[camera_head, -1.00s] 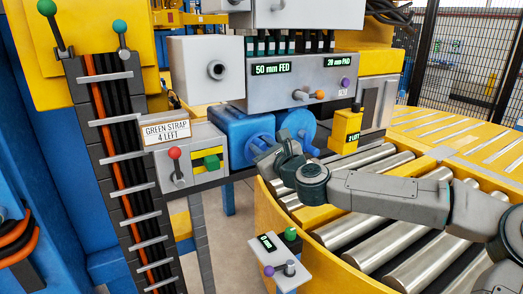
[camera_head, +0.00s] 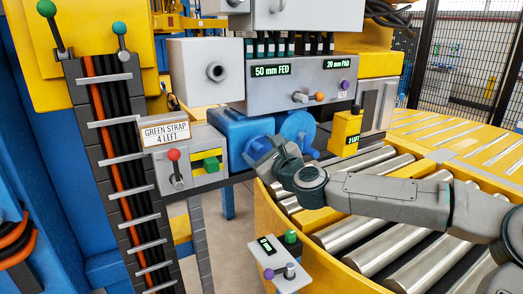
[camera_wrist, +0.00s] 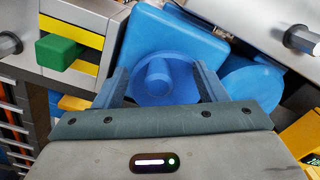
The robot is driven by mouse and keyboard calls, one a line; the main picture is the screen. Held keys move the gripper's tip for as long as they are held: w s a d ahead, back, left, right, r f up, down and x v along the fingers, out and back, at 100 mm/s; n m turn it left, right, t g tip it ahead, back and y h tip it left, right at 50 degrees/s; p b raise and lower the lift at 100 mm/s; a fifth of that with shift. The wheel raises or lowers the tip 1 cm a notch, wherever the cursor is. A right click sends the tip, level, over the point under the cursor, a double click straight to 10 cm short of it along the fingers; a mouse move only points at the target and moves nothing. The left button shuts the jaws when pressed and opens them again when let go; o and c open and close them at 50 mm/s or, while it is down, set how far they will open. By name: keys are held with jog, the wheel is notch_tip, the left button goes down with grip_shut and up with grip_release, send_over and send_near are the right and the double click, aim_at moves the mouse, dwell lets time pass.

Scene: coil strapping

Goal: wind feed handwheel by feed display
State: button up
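The feed display (camera_head: 270,70) on the grey console reads "50 mm FED". A blue housing (camera_head: 238,128) sits below it, with a blue round wheel face in front that my gripper partly hides in the head view. In the wrist view this blue wheel (camera_wrist: 143,92) shows a short round knob (camera_wrist: 158,76) standing out from it. My gripper (camera_head: 264,152) is at the wheel. In the wrist view its two fingers (camera_wrist: 160,82) are apart, one on each side of the knob, with gaps visible. I cannot tell whether they touch the wheel.
A second blue disc (camera_head: 298,128) is close on the right. A grey box with a green block (camera_head: 211,164) and red-knobbed lever (camera_head: 174,156) is at the left. A yellow box (camera_head: 346,131) and rollers (camera_head: 375,240) lie right. A small "0 mm" panel (camera_head: 285,268) stands below.

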jog(key=o, duration=0.4)
jog(key=shift+s, duration=0.1)
jog(key=shift+v, duration=2.95)
jog(key=shift+d, duration=0.1)
